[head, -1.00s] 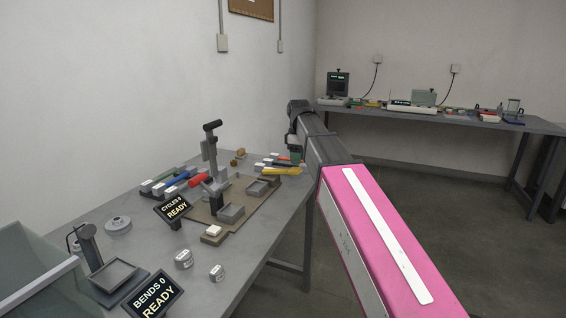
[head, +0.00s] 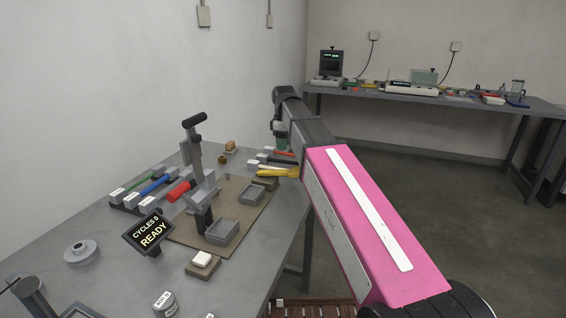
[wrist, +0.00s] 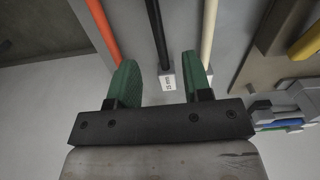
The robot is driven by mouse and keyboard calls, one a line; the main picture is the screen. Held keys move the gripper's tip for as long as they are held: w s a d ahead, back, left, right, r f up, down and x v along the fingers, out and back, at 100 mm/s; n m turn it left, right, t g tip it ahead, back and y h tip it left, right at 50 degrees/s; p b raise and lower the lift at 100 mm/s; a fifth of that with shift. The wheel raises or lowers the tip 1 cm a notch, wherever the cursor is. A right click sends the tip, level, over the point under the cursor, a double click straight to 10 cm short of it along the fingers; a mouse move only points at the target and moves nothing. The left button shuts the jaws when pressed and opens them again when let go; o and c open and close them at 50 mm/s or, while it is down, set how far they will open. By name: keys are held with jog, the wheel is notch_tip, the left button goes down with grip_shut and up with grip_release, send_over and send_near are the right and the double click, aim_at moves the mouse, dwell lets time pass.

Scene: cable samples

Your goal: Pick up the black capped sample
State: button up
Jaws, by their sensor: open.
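In the wrist view, the black sample (wrist: 157,34) is a thin black rod with a pale, labelled end block (wrist: 167,79). It lies between an orange-red rod (wrist: 101,30) on the left and a cream rod (wrist: 209,30) on the right. My gripper (wrist: 160,66) is open, with one green finger on each side of the black sample's line and nothing held. The labelled end shows between the fingers; I cannot tell the height gap. In the head view, my gripper (head: 280,142) is at the bench's far end over the sample row, and my arm hides part of that row.
A tall lever fixture (head: 195,150) stands on a brown board (head: 235,228) left of my arm. A yellow-handled tool (head: 278,173) lies close to my gripper. Green, blue and red items (head: 152,186) lie in a rack further left. A second bench (head: 440,98) stands along the back wall.

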aim_at(284, 162)
jog(key=shift+w+f, duration=0.15)
jog(key=shift+f, duration=3.65)
jog(key=shift+c, duration=0.3)
grip_shut()
